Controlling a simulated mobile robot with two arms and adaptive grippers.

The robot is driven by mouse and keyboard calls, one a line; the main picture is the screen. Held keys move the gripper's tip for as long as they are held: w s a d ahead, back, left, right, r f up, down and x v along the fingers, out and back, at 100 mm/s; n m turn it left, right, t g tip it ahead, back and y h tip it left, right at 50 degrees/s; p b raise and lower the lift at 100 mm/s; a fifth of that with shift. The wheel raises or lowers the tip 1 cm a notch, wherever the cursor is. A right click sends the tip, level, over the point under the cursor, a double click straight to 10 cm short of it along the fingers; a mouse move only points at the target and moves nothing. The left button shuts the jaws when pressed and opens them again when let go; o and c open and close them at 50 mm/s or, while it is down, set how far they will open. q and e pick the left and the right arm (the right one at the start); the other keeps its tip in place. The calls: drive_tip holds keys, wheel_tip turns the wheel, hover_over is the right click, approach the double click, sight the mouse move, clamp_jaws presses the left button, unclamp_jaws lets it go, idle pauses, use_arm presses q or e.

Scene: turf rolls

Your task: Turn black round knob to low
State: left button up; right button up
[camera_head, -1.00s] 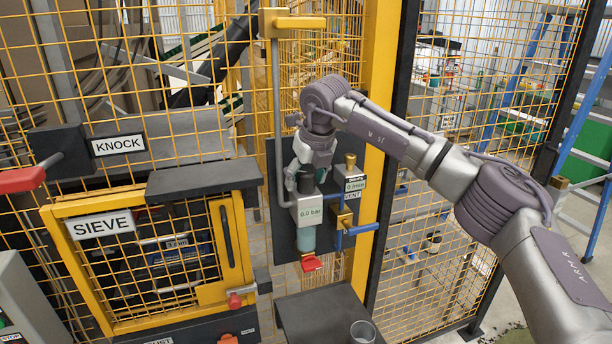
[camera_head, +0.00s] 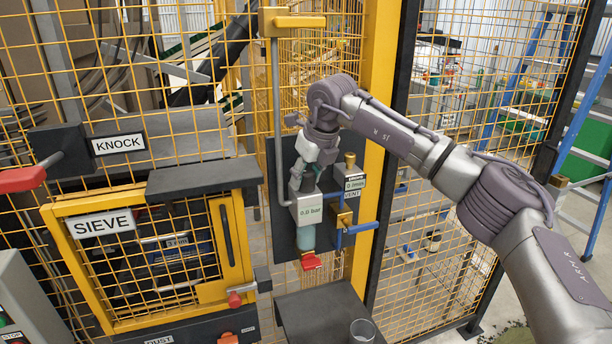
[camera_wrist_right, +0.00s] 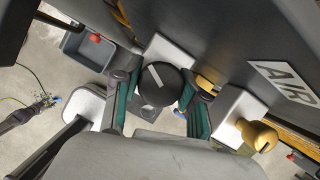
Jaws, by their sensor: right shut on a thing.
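The black round knob (camera_wrist_right: 166,82) shows in the right wrist view, with a white pointer line running toward the picture's upper left. My right gripper (camera_wrist_right: 160,100) is shut on it, one green-padded finger on each side. In the head view my right gripper (camera_head: 305,174) comes down from above onto the grey regulator block (camera_head: 309,210), and hides the knob there. The block's small readout shows bar, seemingly 0.8. I cannot read any "low" mark. My left gripper is not in view.
A brass fitting (camera_head: 350,160), a blue-handled valve (camera_head: 360,229) and a red tap (camera_head: 312,262) sit close around the regulator on the dark panel. Yellow mesh fencing stands behind. The SIEVE door (camera_head: 150,262) is at left, and a glass (camera_head: 362,331) stands below.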

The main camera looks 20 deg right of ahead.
drive_tip(key=n+y+p, duration=0.1)
drive_tip(key=n, duration=0.2)
drive_tip(key=shift+r, duration=0.15)
drive_tip(key=shift+n+g+y+p, duration=0.5)
drive_tip(key=shift+n+p, duration=0.15)
drive_tip(key=shift+n, duration=0.55)
drive_tip(key=o, duration=1.1)
drive_tip(key=shift+o, duration=0.2)
drive_tip(key=shift+r, duration=0.1)
drive_tip(key=v, duration=1.1)
drive_tip(key=shift+r, duration=0.3)
